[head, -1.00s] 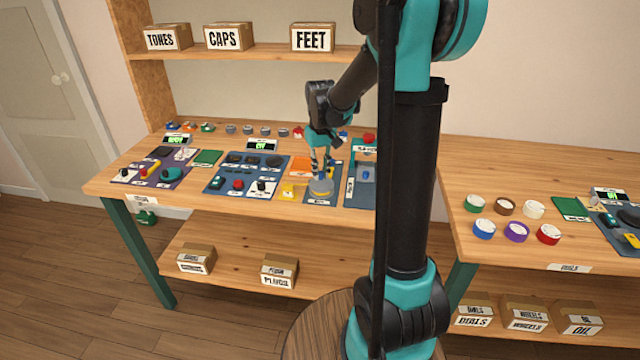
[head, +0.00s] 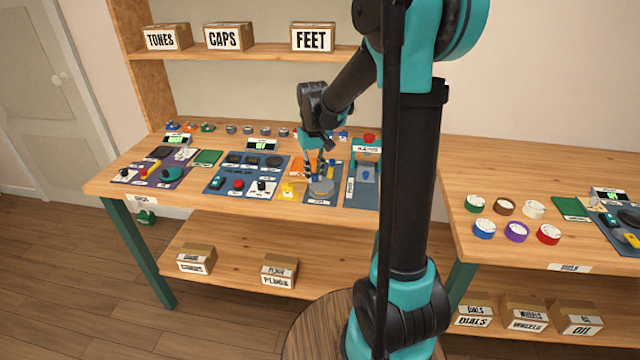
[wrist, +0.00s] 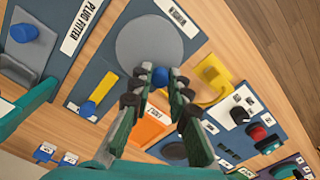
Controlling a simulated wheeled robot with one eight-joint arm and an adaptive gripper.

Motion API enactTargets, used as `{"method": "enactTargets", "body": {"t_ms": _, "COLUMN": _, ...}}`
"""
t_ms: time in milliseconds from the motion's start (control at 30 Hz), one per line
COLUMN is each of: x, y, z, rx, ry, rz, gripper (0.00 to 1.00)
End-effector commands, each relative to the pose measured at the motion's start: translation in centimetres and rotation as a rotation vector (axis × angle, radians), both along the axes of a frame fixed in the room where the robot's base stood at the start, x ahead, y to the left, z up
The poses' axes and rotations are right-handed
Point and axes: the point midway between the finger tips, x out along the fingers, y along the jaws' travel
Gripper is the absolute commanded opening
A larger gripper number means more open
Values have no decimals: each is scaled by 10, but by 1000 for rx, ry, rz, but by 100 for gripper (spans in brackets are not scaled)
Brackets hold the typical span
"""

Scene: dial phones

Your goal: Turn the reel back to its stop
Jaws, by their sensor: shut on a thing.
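The reel is a round grey disc (wrist: 150,42) on a dark blue board in the wrist view. It also shows in the head view (head: 321,188). A small blue knob (wrist: 160,77) sits at the disc's edge. My gripper (wrist: 160,74) is shut on this knob, one fingertip on each side of it. In the head view my gripper (head: 314,174) reaches down at the left rear side of the disc. The fingers hide part of the knob and the board behind it.
A yellow bracket (wrist: 212,80) stands close beside the disc. The plug fitter board (head: 362,185) is to the right, with a blue peg (wrist: 88,108). Other panels fill the bench to the left.

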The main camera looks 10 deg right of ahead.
Motion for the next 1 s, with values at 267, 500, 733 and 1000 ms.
{"method": "enactTargets", "body": {"t_ms": 267, "x": -7, "y": 4, "z": 0, "rx": 1, "ry": 0, "rz": 2, "gripper": 9}}
{"method": "enactTargets", "body": {"t_ms": 500, "x": -13, "y": 6, "z": 0, "rx": 0, "ry": 0, "rz": 1, "gripper": 9}}
{"method": "enactTargets", "body": {"t_ms": 733, "x": -19, "y": 6, "z": 0, "rx": 0, "ry": 0, "rz": 1, "gripper": 9}}
{"method": "enactTargets", "body": {"t_ms": 1000, "x": -26, "y": 4, "z": 0, "rx": 0, "ry": 0, "rz": 0, "gripper": 9}}
